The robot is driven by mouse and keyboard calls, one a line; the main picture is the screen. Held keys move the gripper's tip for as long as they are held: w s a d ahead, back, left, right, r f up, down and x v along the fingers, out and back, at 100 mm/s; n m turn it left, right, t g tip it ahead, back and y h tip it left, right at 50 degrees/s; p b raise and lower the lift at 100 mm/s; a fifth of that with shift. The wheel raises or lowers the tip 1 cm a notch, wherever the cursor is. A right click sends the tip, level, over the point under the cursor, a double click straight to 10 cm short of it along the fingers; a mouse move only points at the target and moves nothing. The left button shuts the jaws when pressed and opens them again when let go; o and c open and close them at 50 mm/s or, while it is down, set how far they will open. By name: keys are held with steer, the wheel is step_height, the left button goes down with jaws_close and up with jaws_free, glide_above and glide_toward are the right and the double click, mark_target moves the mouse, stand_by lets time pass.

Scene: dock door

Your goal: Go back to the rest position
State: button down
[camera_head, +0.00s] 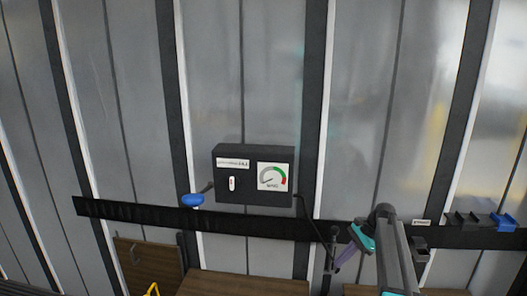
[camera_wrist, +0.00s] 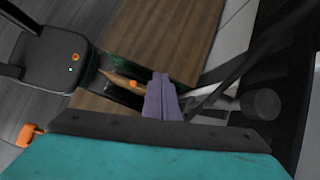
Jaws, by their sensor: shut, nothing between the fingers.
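My gripper (camera_head: 340,264) is at the lower right in the head view, below and to the right of the black gauge box, with its purple fingers pointing down and left. In the wrist view the purple fingers (camera_wrist: 160,80) lie together in the middle, shut with nothing seen between them. They appear in front of a brown wooden surface (camera_wrist: 185,35).
The black gauge box (camera_head: 228,184) is mounted on the ribbed grey wall, with a blue-knobbed lever (camera_head: 192,200) at its left and a cable at its right. A dark rail (camera_head: 140,212) runs below. Black and blue brackets (camera_head: 503,222) sit at the right. Wooden boards (camera_head: 240,285) are low in front.

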steer(key=s+a+f+n+h, duration=0.2)
steer(key=s+a+f+n, duration=0.3)
steer(key=s, duration=0.3)
steer(key=s+a+f+n+h, duration=0.3)
steer(key=s+a+f+n, duration=0.1)
steer(key=s+f+n, duration=0.3)
steer(key=s+a+f+n+h, duration=0.2)
steer(key=s+a+f+n, duration=0.25)
steer(key=s, duration=0.45)
steer(key=s+f+g+b, duration=0.2)
steer(key=s+f+b, duration=0.4)
steer(key=s+f, duration=0.7)
steer(key=s+f+g+b, duration=0.3)
steer(key=s+f+b, duration=0.4)
steer(key=s+f, duration=0.6)
step_height(320, 180, down, 7)
steer(key=shift+s+d+r, duration=0.15)
steer(key=shift+s+d, duration=0.05)
steer(key=shift+d, duration=0.1)
